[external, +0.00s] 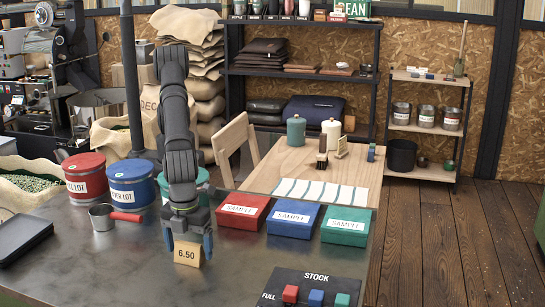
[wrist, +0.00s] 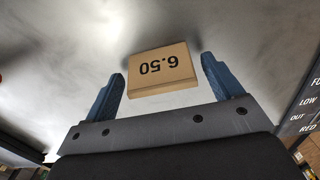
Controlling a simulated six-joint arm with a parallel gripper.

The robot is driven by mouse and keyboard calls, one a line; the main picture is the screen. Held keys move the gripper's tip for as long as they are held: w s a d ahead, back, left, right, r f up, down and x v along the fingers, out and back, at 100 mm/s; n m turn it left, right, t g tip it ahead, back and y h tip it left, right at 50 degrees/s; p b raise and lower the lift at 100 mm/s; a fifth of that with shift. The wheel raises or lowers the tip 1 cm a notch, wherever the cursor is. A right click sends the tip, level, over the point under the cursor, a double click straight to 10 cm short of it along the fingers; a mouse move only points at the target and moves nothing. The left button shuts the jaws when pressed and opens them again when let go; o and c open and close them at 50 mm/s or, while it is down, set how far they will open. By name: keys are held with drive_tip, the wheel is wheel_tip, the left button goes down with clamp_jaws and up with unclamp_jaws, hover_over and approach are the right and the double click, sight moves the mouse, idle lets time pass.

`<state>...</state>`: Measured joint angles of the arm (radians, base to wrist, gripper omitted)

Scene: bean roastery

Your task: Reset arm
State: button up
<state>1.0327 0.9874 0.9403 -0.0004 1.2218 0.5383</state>
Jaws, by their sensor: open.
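My gripper (external: 188,245) points down over the metal counter (external: 235,275), with its two blue fingers apart.
Red (external: 242,211), blue (external: 293,221) and green (external: 345,226) SAMPLE boxes stand right of my gripper. Lot tins (external: 131,185) and a red-handled metal cup (external: 103,217) stand left. A STOCK board (external: 310,288) with coloured blocks is at front right. The counter's front middle is clear.

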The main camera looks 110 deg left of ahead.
wheel_tip(320, 180, up, 5)
drive_tip(key=shift+f, duration=0.15)
drive_tip(key=s+r, duration=1.1)
drive_tip(key=r, duration=0.1)
drive_tip(key=w+a+n, duration=0.2)
drive_tip(key=w+a, duration=0.4)
drive_tip(key=a, duration=0.5)
drive_tip(key=w+a+r+n, duration=0.1)
drive_tip(key=w+a+n, duration=0.2)
drive_tip(key=w+a, duration=0.4)
drive_tip(key=w+a+r+n, duration=0.1)
drive_tip(key=w+a, duration=0.6)
drive_tip(key=a, duration=0.9)
drive_tip(key=shift+w+r+n, duration=0.2)
drive_tip(key=shift+w+n, duration=0.05)
drive_tip(key=shift+n, duration=0.65)
drive_tip(key=shift+d, duration=0.1)
